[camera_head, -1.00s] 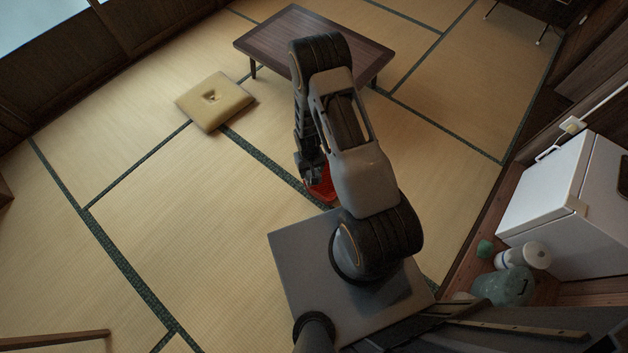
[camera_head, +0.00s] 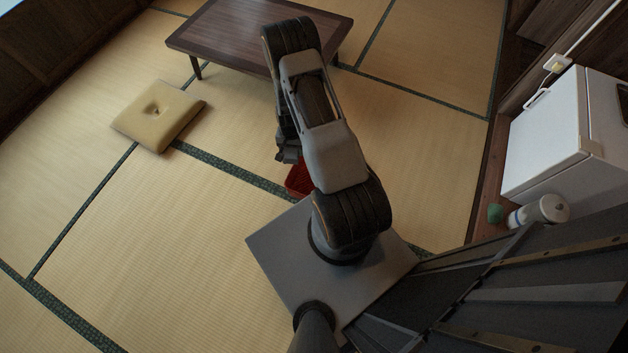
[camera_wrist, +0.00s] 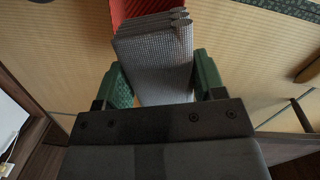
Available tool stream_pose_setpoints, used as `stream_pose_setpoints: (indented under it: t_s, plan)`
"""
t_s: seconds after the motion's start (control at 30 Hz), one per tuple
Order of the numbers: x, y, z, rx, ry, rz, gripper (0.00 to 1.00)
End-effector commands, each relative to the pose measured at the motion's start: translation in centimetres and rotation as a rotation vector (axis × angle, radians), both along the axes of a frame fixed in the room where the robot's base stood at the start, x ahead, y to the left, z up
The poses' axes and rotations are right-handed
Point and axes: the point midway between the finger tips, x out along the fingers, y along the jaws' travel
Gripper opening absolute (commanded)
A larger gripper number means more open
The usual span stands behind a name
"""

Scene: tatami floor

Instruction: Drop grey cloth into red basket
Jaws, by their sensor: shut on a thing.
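The grey cloth (camera_wrist: 155,62) is folded in layers, with a fine woven texture, and fills the middle of the wrist view. My gripper (camera_wrist: 163,85) is shut on it, with a green finger on each side. The red basket (camera_wrist: 140,10) shows at the top of the wrist view, beyond the cloth and partly hidden by it. In the head view the red basket (camera_head: 298,181) stands on the tatami beside my base, partly covered by my arm. My gripper (camera_head: 287,156) is just above or beside it there; the cloth cannot be made out in that view.
A low dark wooden table (camera_head: 245,37) stands at the back. A tan floor cushion (camera_head: 158,116) lies at the left. A white fridge (camera_head: 550,130) and a white bottle (camera_head: 540,212) are at the right.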

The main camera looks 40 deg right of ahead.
Motion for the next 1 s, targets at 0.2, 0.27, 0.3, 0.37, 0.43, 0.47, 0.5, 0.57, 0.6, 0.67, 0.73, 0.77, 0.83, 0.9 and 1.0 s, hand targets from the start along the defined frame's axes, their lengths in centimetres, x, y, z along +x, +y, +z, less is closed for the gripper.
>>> stream_pose_setpoints:
  t_s: [0.2, 0.27, 0.3, 0.37, 0.43, 0.47, 0.5, 0.57, 0.6, 0.67, 0.73, 0.77, 0.83, 0.9, 1.0]
  plan:
    - [0.2, -4.9, -9.7, 0.004, -0.002, -0.350, 0.44]
    - [0.1, -6.1, -11.4, 0.006, -0.002, -0.433, 0.44]
    - [0.1, -6.8, -12.5, 0.007, -0.002, -0.483, 0.44]
    - [0.0, -7.7, -13.8, 0.009, -0.003, -0.554, 0.44]
    - [-0.1, -8.7, -15.2, 0.011, -0.001, -0.623, 0.44]
    - [-0.2, -9.1, -15.7, 0.012, -0.002, -0.650, 0.44]
    - [-0.2, -9.6, -16.3, 0.013, -0.002, -0.683, 0.44]
    - [-0.3, -10.1, -17.0, 0.015, -0.002, -0.723, 0.44]
    - [-0.3, -10.4, -17.3, 0.016, -0.002, -0.745, 0.44]
    - [-0.4, -10.8, -17.7, 0.017, -0.002, -0.770, 0.44]
    - [-0.4, -11.0, -18.1, 0.017, -0.001, -0.791, 0.44]
    - [-0.4, -11.1, -18.2, 0.018, -0.001, -0.797, 0.44]
    - [-0.5, -11.2, -18.4, 0.018, -0.001, -0.805, 0.44]
    - [-0.5, -11.2, -18.7, 0.019, -0.001, -0.808, 0.44]
    - [-0.5, -11.2, -19.4, 0.019, -0.001, -0.808, 0.44]
